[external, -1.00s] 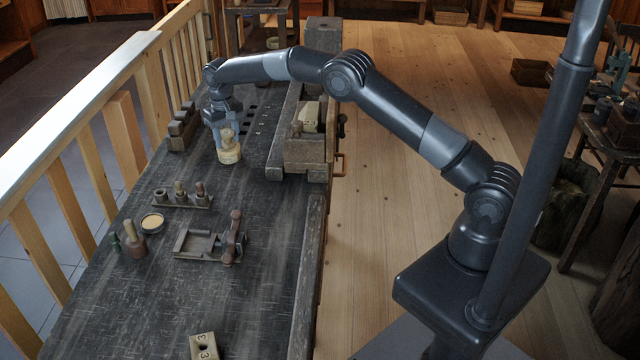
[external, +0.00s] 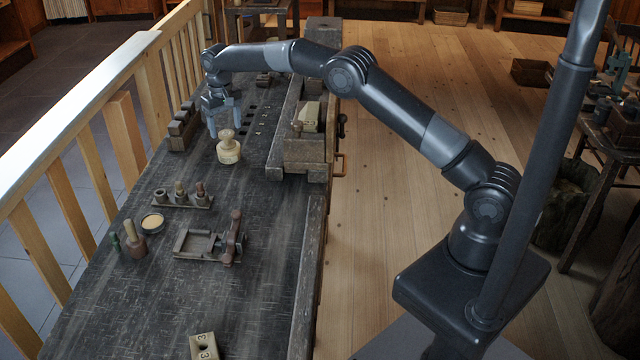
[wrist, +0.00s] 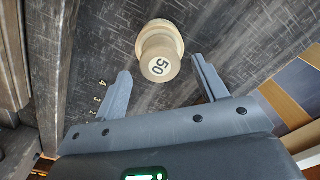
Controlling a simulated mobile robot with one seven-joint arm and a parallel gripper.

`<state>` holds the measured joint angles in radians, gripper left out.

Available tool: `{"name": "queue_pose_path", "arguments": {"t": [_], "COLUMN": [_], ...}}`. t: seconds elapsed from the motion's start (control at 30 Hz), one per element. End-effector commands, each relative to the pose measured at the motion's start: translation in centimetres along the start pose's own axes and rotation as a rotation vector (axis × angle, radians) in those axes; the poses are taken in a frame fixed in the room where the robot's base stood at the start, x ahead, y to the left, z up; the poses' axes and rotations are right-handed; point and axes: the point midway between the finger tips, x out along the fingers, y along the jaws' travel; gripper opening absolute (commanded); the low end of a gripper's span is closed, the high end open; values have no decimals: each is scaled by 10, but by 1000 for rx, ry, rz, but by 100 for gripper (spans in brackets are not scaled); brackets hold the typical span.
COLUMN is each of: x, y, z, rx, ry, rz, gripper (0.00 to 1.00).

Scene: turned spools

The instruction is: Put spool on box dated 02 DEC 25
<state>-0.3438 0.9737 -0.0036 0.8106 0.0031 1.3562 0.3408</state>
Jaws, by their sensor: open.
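The pale wooden spool (external: 229,152) stands upright on the dark workbench, left of the vise. In the wrist view its round top (wrist: 159,67) bears the number 50. My gripper (external: 225,122) is open and empty, just above and behind the spool in the external view. In the wrist view the spool shows between the two spread fingers, apart from both. I cannot read a date 02 DEC 25 on anything in view.
A wooden vise (external: 305,152) holding a pale block (external: 309,116) stands right of the spool. A small rack of pegs (external: 181,198), a mallet-like tool (external: 134,240), a round tin (external: 152,222) and a wooden tray (external: 198,244) lie nearer. A numbered block (external: 204,346) lies in front.

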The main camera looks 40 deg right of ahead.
Motion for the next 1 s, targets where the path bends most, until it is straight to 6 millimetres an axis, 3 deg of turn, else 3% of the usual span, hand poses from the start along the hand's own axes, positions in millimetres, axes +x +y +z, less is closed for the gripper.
{"name": "queue_pose_path", "arguments": {"t": [0.1, 0.3, 0.73, 0.87, 1.0], "x": [-28, -63, -85, -108, -148], "y": [0, 0, 3, 16, 43], "z": [-1, 0, 1, 9, 27], "rx": [0, 0, 1, 2, 3], "ry": [4, 2, 4, 23, 59], "rz": [-1, -1, -1, -8, -18], "gripper": [66, 66, 66, 66, 66]}}
